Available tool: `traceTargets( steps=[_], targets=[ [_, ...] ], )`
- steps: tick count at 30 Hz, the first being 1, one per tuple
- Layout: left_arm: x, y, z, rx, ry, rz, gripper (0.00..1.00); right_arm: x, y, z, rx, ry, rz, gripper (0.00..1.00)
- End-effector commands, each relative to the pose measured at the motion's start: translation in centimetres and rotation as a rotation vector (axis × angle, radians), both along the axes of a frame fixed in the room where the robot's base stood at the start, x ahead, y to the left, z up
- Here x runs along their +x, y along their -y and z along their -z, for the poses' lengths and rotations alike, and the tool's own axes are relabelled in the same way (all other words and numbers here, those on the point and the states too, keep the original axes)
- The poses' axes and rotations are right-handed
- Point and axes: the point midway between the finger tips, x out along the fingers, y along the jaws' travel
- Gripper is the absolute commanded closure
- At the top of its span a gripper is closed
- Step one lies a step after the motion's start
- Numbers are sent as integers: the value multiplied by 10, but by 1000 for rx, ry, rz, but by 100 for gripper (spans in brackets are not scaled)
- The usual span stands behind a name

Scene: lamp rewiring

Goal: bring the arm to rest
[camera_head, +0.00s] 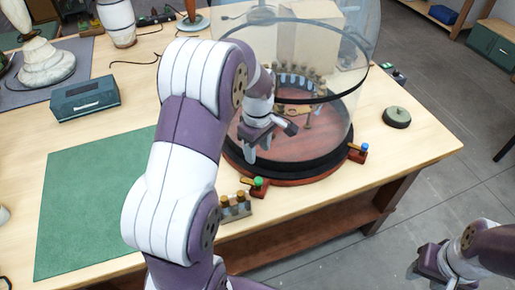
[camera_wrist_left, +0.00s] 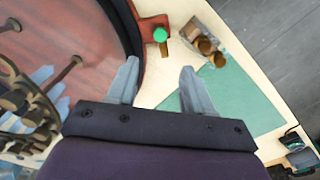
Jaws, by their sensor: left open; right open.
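My left gripper (camera_head: 270,143) is open and empty, in front of or over the clear glass cylinder (camera_head: 342,118) on the bench; I cannot tell how far it is from the glass. In the left wrist view its two fingers (camera_wrist_left: 160,72) stand apart with nothing between them. One finger overlaps the dark edge of the round reddish base (camera_wrist_left: 100,25). My right gripper (camera_head: 432,262) is at the lower right, beyond the bench and over the floor, open with nothing visible in it. My left arm hides part of the bench and mat.
A green-knobbed lever (camera_head: 258,184) and a blue-knobbed lever (camera_head: 359,151) stick out from the base. A small block with brass knobs (camera_head: 235,207) is beside it. A green mat (camera_head: 85,205), blue-grey box (camera_head: 85,98) and grey disc (camera_head: 397,117) lie on the bench.

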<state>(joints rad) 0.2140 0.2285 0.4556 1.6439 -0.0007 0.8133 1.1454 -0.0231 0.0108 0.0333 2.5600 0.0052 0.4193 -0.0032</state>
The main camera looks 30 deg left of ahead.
Motion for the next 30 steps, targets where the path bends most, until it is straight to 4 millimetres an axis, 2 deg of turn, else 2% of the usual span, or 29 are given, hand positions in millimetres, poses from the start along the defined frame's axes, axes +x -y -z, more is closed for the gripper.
traceTargets(
  steps=[11,13,15,17,18,21,24,27,29,30],
  targets=[
    [0,0,0,0,0,4,49,0,0,0,0,0,0,57],
    [1,0,0,1,5,52,49,0,0,0,0,0,0,57],
    [2,0,4,7,21,176,49,0,0,0,0,0,0,57],
    [-10,2,12,6,18,347,49,0,0,0,0,0,0,57],
    [-23,8,14,9,22,495,49,0,0,0,0,0,0,57],
    [-62,33,12,28,44,890,49,0,0,0,0,0,0,57],
    [-100,56,6,49,64,1185,49,0,0,0,0,0,0,57],
    [-131,73,2,62,77,1328,49,0,0,0,0,0,0,57],
    [-142,81,-2,65,84,1355,49,0,0,0,0,0,0,57],
    [-141,85,-7,77,101,1374,49,0,0,0,0,0,0,57]
  ],
)
